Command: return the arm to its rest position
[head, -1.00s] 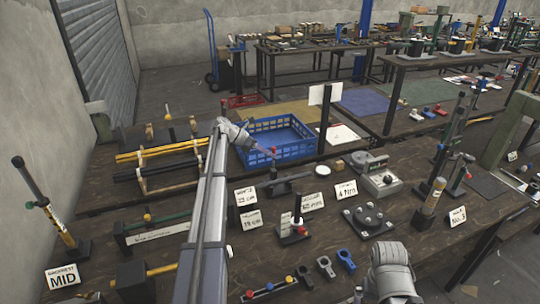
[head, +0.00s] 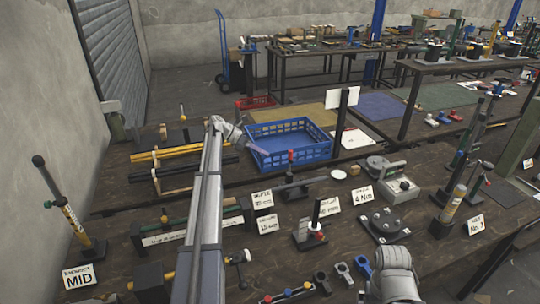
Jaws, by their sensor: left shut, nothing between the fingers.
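My left arm (head: 210,190) reaches up from the bottom of the head view, and its wrist bends to the right near the blue crate. The left gripper (head: 260,150) is small in the picture, shut and empty, in front of the crate's left part. I cannot tell its height above the bench. A white rounded part of my right arm (head: 395,272) shows at the bottom right; its gripper is not visible.
The blue crate (head: 318,153) stands at the bench's back. A rack with yellow and black bars (head: 185,165) is left of my left arm.

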